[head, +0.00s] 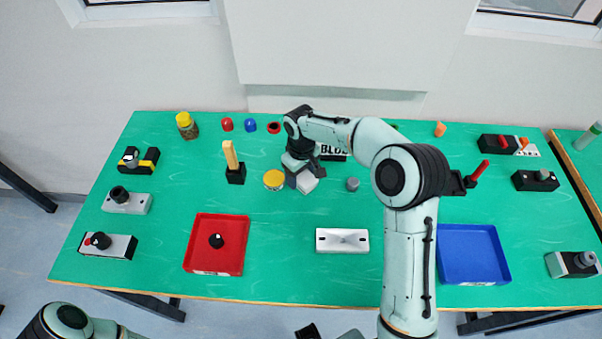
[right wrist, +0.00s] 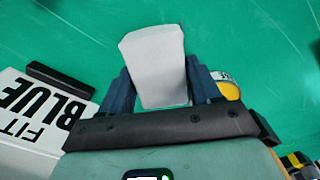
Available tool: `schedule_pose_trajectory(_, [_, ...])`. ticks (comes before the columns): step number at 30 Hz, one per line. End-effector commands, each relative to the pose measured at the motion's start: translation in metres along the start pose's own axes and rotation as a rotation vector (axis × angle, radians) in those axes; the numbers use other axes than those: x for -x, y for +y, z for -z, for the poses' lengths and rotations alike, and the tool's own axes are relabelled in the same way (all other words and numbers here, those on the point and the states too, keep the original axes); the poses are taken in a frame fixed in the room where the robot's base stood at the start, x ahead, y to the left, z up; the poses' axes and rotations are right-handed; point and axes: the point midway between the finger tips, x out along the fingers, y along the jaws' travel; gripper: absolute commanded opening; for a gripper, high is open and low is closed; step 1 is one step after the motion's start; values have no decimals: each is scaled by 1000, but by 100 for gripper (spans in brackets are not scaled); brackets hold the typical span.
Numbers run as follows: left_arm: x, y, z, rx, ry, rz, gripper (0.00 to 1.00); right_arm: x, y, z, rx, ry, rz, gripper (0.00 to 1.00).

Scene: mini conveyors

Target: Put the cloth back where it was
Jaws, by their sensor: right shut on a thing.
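The cloth looks like a pale grey folded piece (right wrist: 153,60), between the two fingers of my right gripper (right wrist: 158,85) in the right wrist view. In the head view the cloth (head: 308,182) shows at the tip of my right gripper (head: 300,175), low over the green table's middle. The gripper is shut on it. I cannot tell whether the cloth touches the table. Part of my left arm shows at the bottom left of the head view, but its gripper cannot be made out.
A yellow-topped round tin (head: 274,180) stands just left of the cloth, and a grey knob (head: 353,184) to its right. A white "FIT BLUE" sign (right wrist: 40,110) is close by. A red tray (head: 200,255), a white plate (head: 342,247) and a blue tray (head: 473,262) lie nearer the front.

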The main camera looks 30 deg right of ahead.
Motion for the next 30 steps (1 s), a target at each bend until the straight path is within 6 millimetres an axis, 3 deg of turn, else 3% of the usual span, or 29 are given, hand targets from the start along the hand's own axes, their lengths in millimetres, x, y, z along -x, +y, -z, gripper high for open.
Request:
schedule_pose_trajectory(1, [-1, 0, 0, 0, 0, 0, 96, -1, 0, 0, 0, 0, 0, 72])
schedule_pose_trajectory(3, [0, 0, 0, 0, 0, 0, 96, -1, 0, 0, 0, 0, 0, 88])
schedule_pose_trajectory(14, [2, 1, 1, 0, 1, 0, 96, 6, 0, 0, 0, 1, 0, 88])
schedule_pose_trajectory(30, [17, 8, 6, -3, 10, -3, 96, 107, 0, 1, 1, 3, -1, 88])
